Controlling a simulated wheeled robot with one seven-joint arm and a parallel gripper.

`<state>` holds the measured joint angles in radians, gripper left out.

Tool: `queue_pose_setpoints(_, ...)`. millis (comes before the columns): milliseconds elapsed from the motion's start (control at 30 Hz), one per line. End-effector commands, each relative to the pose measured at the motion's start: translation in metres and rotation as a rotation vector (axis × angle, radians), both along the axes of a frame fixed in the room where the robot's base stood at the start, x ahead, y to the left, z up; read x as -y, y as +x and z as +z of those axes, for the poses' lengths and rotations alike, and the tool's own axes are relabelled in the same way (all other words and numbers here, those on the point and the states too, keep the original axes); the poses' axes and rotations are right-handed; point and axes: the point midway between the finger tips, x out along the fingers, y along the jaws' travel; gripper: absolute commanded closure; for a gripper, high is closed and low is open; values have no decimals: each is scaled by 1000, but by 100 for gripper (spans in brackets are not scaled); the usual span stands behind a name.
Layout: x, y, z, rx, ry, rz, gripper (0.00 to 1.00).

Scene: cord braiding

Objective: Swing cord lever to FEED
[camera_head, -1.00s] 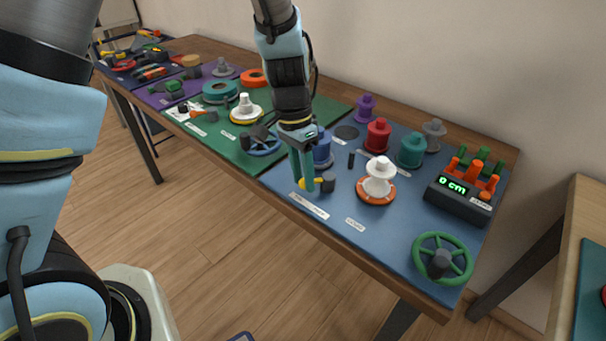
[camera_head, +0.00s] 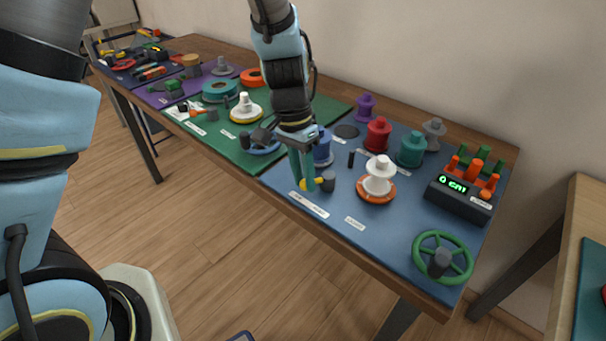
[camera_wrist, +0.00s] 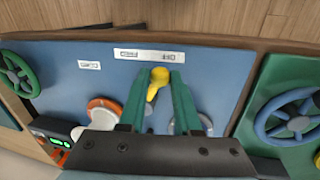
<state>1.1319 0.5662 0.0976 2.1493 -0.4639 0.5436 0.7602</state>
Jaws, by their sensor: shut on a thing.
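The yellow cord lever (camera_wrist: 158,78) is on the blue panel, near its front edge. In the wrist view its rounded knob sits between the teal fingertips of my gripper (camera_wrist: 161,76), which are shut on it. The lever's handle points toward the white label (camera_wrist: 150,55) marked FEED and OFF, with the knob nearer the OFF end. In the head view my gripper (camera_head: 303,186) reaches down over the lever, and bits of yellow (camera_head: 306,185) show at the fingertips. The lever's dark pivot (camera_head: 328,181) stands just to the right.
An orange-rimmed white spool (camera_head: 379,180) stands right of my gripper and a blue spool (camera_head: 322,148) close behind. A green handwheel (camera_head: 443,257) and a counter reading 0 cm (camera_head: 461,190) are farther right. A blue handwheel (camera_wrist: 292,116) is on the neighbouring green panel.

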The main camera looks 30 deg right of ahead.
Motion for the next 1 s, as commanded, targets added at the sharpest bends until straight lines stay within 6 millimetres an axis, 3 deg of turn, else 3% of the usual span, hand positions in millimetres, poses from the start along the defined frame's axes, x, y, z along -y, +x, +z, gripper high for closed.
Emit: queue_pose_setpoints(1000, 9, -48, 2, 0, 1, 867, 100)
